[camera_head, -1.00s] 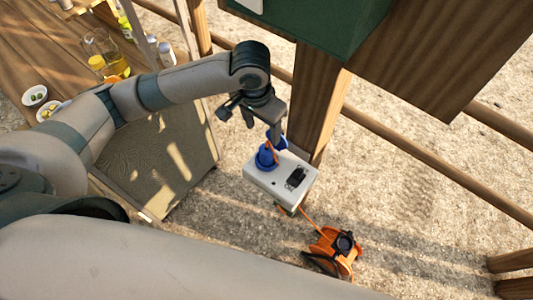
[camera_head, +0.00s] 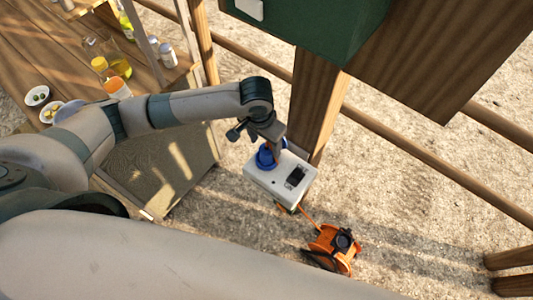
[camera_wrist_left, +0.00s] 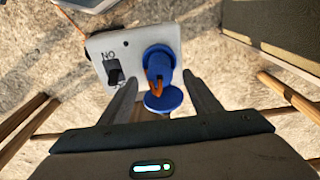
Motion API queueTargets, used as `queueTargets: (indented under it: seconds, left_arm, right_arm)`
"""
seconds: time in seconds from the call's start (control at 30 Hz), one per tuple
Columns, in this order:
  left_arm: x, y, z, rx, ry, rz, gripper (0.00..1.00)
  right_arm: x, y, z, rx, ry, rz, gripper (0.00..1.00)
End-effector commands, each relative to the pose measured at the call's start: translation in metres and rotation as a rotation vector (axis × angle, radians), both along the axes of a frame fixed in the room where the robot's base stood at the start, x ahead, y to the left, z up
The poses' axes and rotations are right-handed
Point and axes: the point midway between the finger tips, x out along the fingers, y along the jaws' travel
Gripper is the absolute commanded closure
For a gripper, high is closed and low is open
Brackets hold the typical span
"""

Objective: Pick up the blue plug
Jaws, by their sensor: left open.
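The blue plug (camera_wrist_left: 163,97) sits at the white switch box (camera_wrist_left: 98,50), with an orange cord looped at it, in the left wrist view. In the head view the blue plug (camera_head: 265,158) shows on the upper left part of the white box (camera_head: 262,183), partly hidden by my gripper. My left gripper (camera_head: 270,150) is right above it, pointing down. In the left wrist view the open fingers (camera_wrist_left: 160,103) stand on either side of the plug, with gaps visible. Whether they touch it cannot be told. My right gripper is not in view.
A wooden post (camera_head: 315,105) stands close behind the box, with a green cabinet (camera_head: 310,30) above. An orange cable reel (camera_head: 334,247) lies on the ground below. A wooden table (camera_head: 50,50) with bowls and bottles is at the left.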

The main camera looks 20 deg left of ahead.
Motion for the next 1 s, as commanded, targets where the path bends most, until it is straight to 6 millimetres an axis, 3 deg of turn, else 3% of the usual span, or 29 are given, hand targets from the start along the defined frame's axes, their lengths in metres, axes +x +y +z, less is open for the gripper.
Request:
queueTargets:
  seconds: [0.5, 1.0]
  left_arm:
    - [0.005, -0.003, -0.048, 0.002, 0.002, 0.0, 0.43]
    - [0.006, -0.003, -0.05, 0.0, 0.0, 0.0, 0.45]
  right_arm:
    - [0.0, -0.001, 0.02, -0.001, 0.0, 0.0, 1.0]
    - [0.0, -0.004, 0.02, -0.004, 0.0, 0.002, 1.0]
